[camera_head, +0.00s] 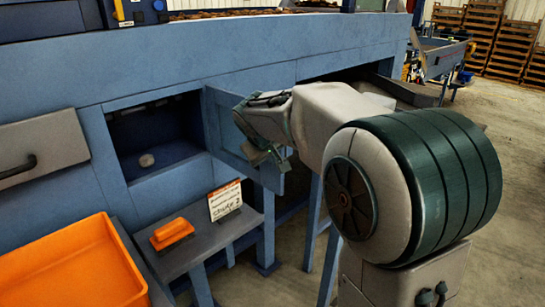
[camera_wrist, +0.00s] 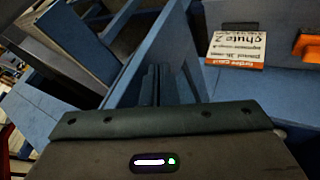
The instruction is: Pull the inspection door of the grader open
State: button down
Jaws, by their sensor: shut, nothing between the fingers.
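The blue inspection door (camera_head: 228,125) stands swung out from the grader (camera_head: 200,55), at the right side of a dark square opening (camera_head: 150,135). A pale round lump, perhaps a potato (camera_head: 147,160), lies inside the opening. My gripper (camera_head: 265,158) is shut and empty, by the door's outer part in the head view. In the wrist view, my shut fingers (camera_wrist: 158,85) point along a blue panel (camera_wrist: 150,48), probably this door. I cannot tell whether they touch it. The door's handle is not visible.
A grey panel with a black handle (camera_head: 18,170) is left of the opening. Below the opening, a shelf (camera_head: 200,255) carries a card marked chute 2 (camera_head: 225,201) and an orange block-like tool (camera_head: 172,233). An orange crate (camera_head: 75,265) is at lower left. Open floor lies right.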

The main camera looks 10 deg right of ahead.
jog(key=s+a+f+b+v, duration=0.1)
jog(key=a+f+b+v, duration=0.1)
jog(key=v, duration=1)
jog(key=s+d+f+m+g+y, duration=0.1)
jog(key=s+d+f+m+g, duration=0.1)
jog(key=s+f, duration=0.7)
jog(key=s+d+f+m+g+y, duration=0.2)
jog(key=s+d+f, duration=0.2)
jog(key=s+f, duration=0.5)
jog(key=s, duration=0.4)
jog(key=shift+s+p, duration=0.25)
jog(key=shift+p, duration=0.05)
